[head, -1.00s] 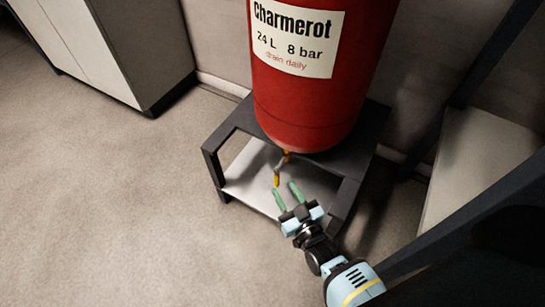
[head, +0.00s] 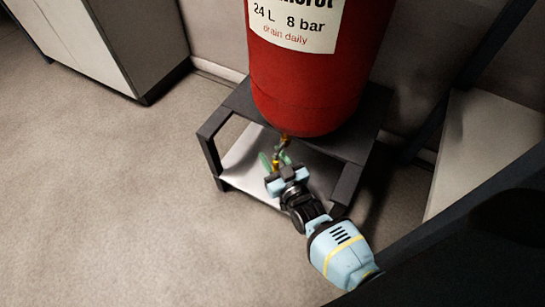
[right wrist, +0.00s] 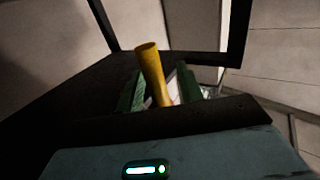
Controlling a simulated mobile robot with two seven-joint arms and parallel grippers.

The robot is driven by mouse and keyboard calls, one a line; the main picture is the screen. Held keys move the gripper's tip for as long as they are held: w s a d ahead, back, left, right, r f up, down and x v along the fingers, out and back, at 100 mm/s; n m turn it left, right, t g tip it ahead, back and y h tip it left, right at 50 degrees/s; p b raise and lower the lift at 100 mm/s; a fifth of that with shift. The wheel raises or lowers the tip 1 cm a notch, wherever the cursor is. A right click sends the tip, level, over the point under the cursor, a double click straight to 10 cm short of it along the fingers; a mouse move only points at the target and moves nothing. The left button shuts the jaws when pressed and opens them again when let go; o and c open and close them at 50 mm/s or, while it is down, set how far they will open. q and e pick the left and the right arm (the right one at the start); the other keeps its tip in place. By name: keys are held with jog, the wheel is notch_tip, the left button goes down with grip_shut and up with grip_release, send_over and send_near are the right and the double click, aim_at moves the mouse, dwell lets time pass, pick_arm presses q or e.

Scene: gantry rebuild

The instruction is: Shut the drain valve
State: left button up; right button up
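The drain valve (head: 284,141) hangs under the red tank (head: 310,90), whose label reads "drain daily". Its yellow lever handle (head: 276,164) points downward; in the right wrist view the handle (right wrist: 153,70) is slightly tilted. My right gripper (head: 275,160) has come up from the lower right, its green fingers on either side of the handle. In the right wrist view the gripper (right wrist: 160,88) is open around the handle, with a gap on the right side; contact on the left is unclear. My left gripper is not in view.
The tank stands on a dark frame stand (head: 210,150) with a pale lower shelf (head: 246,158) below the valve. Its legs are close to my right gripper. A cabinet (head: 110,40) stands at upper left. The floor to the left is clear.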

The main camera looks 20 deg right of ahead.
jog(key=shift+c, duration=0.4)
grip_shut()
